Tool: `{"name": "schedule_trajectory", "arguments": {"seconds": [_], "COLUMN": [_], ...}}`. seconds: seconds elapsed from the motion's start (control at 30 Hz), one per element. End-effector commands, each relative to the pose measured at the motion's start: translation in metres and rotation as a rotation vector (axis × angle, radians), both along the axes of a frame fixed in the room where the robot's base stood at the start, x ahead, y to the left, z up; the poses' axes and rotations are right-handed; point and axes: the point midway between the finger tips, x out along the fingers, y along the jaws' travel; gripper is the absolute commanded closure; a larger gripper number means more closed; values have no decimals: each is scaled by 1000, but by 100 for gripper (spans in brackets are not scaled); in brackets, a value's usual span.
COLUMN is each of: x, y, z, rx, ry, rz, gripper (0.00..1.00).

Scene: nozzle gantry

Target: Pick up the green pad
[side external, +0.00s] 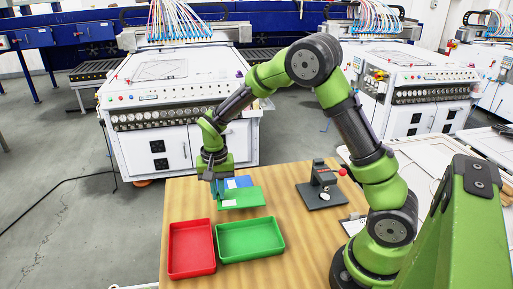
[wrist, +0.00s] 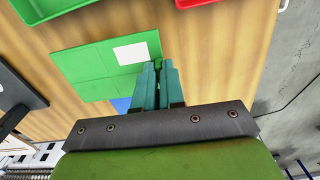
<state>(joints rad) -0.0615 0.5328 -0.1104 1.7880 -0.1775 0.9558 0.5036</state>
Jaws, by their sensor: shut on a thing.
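In the wrist view the teal fingers (wrist: 160,80) are close together and cover part of the pad's edge. A blue pad (side external: 239,182) lies just behind the green one, partly hidden. I cannot tell whether the green pad is clear of the table.
A red tray (side external: 191,270) and a green tray (side external: 251,254) stand empty at the table's front. A dark fixture with a red knob (side external: 320,194) stands to the right. Bare wood (side external: 300,242) lies between the trays and my arm's base.

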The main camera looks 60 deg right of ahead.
Motion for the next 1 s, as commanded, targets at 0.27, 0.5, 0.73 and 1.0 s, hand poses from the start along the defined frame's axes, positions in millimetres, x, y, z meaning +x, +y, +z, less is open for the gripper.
{"name": "schedule_trajectory", "arguments": {"seconds": [0.27, 0.5, 0.73, 1.0], "x": [-65, -115, -145, -135], "y": [2, 4, 3, -48], "z": [5, 9, 12, 18], "rx": [2, 1, 1, -1], "ry": [6, 5, 5, 6], "rz": [0, 0, 0, 25], "gripper": [100, 100, 100, 100]}}
